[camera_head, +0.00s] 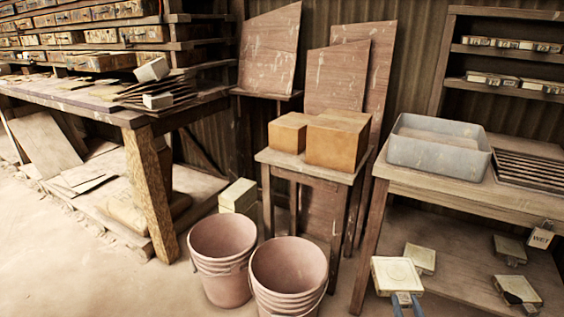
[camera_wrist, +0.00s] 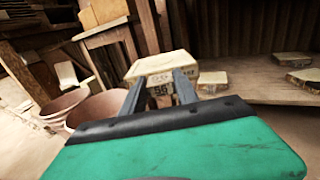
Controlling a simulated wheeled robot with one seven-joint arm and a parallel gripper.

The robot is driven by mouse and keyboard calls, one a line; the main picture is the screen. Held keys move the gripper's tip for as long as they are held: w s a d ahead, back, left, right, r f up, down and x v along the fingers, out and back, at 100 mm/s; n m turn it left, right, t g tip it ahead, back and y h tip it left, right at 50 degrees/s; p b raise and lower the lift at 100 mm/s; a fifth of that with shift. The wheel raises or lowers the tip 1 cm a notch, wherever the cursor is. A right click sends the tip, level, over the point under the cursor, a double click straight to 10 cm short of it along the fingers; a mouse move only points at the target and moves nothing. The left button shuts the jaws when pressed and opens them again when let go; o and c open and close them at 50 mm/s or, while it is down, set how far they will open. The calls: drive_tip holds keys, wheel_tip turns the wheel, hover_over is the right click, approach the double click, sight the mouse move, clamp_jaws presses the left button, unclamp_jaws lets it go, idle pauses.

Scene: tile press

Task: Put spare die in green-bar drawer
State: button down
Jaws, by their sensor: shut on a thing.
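My gripper (camera_head: 404,297) is at the lower right of the head view, with its blue fingers shut on a pale square die (camera_head: 397,272). The die is held in front of the right bench's lower shelf. Rows of small wooden drawers (camera_head: 102,36) stand on the rack at the upper left, and one seems to jut out. I cannot make out a green bar on any drawer.
Similar dies (camera_head: 510,250) lie on the right bench's lower shelf (camera_head: 455,262). Two pink bucket stacks (camera_head: 222,248) stand on the floor, before a small table (camera_head: 263,156) with cardboard boxes (camera_head: 338,138). A grey tub (camera_head: 438,153) is on the right bench. Floor at left is open.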

drive_tip(key=w+a+r+n+y+p, duration=0.1)
drive_tip(key=w+a+r+n+y, duration=0.2)
drive_tip(key=a+r, duration=0.85)
drive_tip(key=a+r+n+y+p, duration=0.15)
drive_tip(key=a+r+y, duration=0.25)
drive_tip(key=a+r, duration=0.75)
drive_tip(key=w+d+r+p, duration=0.1)
drive_tip(key=d+r+p, duration=0.1)
drive_tip(key=r+p, duration=0.8)
drive_tip(key=w+d+r+p, duration=0.2)
drive_tip(key=r+p, duration=0.8)
drive_tip(key=p, duration=0.8)
drive_tip(key=shift+r+g+p, duration=0.25)
drive_tip(key=shift+g+p, duration=0.05)
drive_tip(key=shift+p, duration=0.05)
drive_tip(key=shift+f, duration=0.1)
